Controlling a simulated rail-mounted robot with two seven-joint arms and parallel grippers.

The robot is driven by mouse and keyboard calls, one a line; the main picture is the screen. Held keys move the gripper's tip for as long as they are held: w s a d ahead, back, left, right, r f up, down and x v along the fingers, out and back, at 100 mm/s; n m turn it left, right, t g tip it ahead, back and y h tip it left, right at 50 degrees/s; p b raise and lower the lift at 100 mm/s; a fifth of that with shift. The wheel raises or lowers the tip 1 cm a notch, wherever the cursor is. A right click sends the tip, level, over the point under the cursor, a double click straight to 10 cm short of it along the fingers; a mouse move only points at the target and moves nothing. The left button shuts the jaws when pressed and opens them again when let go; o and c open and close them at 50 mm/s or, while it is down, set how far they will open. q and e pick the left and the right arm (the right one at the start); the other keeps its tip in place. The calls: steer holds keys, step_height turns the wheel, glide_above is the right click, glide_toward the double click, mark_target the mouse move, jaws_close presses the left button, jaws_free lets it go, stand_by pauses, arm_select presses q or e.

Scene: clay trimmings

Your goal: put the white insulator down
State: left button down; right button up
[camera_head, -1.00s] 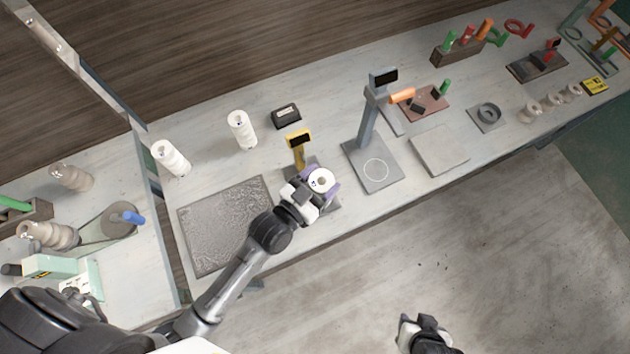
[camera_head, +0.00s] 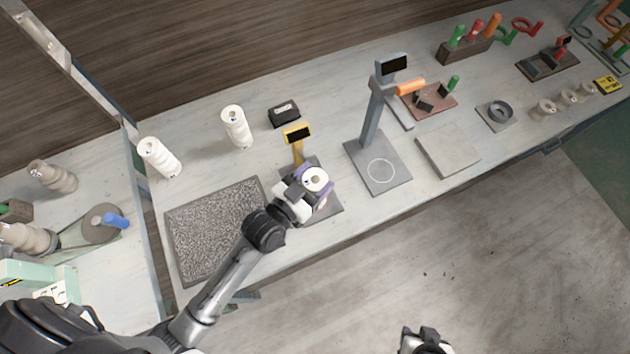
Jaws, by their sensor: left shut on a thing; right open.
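My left gripper (camera_head: 305,186) is shut on a white insulator (camera_head: 316,179), seen from above as a round white top with a dark centre. The gripper holds it over or on a dark plate (camera_head: 328,211) in front of a yellow post with a black display (camera_head: 298,140). I cannot tell whether its base touches the plate. Two other white insulators stand upright at the back left, one on the left (camera_head: 160,158) and one on the right (camera_head: 237,127). My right gripper (camera_head: 422,338) is open and empty over the floor at the bottom edge.
A grey textured mat (camera_head: 215,230) lies left of my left gripper. A grey stand (camera_head: 377,165) with a circle on its base rises to the right, beside a flat grey slab (camera_head: 448,149). A black box (camera_head: 284,113) sits behind. Bare bench shows between the mat and the insulators.

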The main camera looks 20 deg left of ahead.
arm_select(q)
steer(key=shift+r, duration=0.1)
stand_by(0.3)
steer(key=shift+c, duration=2.2)
jaws_free()
steer(key=shift+f, duration=0.25)
steer(key=shift+o, duration=1.1)
steer(key=shift+r, duration=0.2)
steer(key=v, duration=1.2)
